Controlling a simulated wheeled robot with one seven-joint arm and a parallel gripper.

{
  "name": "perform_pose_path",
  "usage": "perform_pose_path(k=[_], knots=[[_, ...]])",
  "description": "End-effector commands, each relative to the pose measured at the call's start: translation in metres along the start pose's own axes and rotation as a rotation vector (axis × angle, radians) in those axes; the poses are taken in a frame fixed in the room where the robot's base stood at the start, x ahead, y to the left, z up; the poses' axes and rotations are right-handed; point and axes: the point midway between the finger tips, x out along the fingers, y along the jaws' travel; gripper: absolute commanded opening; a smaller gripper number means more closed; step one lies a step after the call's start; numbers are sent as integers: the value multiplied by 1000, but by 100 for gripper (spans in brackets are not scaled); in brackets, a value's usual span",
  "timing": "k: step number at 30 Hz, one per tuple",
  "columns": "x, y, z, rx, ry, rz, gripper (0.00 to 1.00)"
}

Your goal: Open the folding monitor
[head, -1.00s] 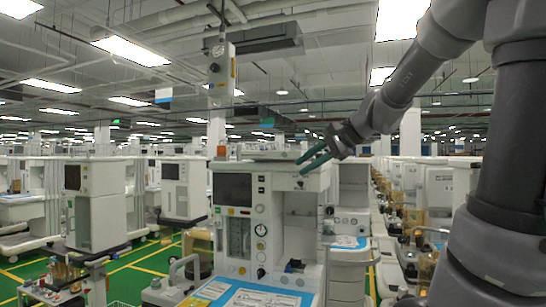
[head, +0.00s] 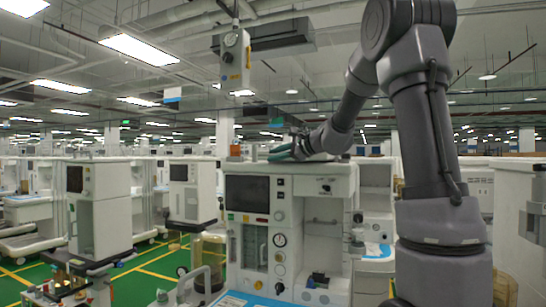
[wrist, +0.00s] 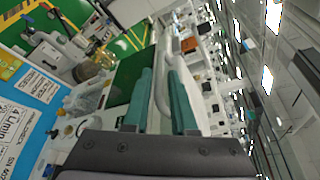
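The white anaesthesia cart (head: 300,175) stands ahead, with a dark screen (head: 247,194) on its upper front. My gripper (head: 280,152) is low over the cart's top, near its upper front edge. Its teal fingers partly cover what lies on top. In the wrist view my gripper (wrist: 161,95) is open, with its two teal fingers apart. A pale, rounded bar or edge (wrist: 161,75) shows between them; I cannot tell whether they touch it. A dark green-looking panel (wrist: 124,78) lies left of the fingers. I cannot clearly make out the folding monitor or its fold state.
A blue-labelled worktop (wrist: 25,110) is below the screen. A column with a grey-white box (head: 234,62) hangs above the cart. Other carts (head: 100,200) stand at left, on green floor with yellow lines (head: 150,262).

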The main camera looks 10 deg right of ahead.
Motion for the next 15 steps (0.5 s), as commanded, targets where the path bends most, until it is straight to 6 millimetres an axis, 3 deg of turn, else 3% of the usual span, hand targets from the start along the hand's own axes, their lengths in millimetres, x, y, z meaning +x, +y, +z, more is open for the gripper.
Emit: perform_pose_path(k=[4, 12, 13, 15], knots=[[10, 0, 0, -1, 0, 0, 25], [12, 0, 0, -1, 0, 0, 25], [12, 0, 0, -1, 0, 0, 21], [11, 0, 0, 0, 0, 0, 0]])
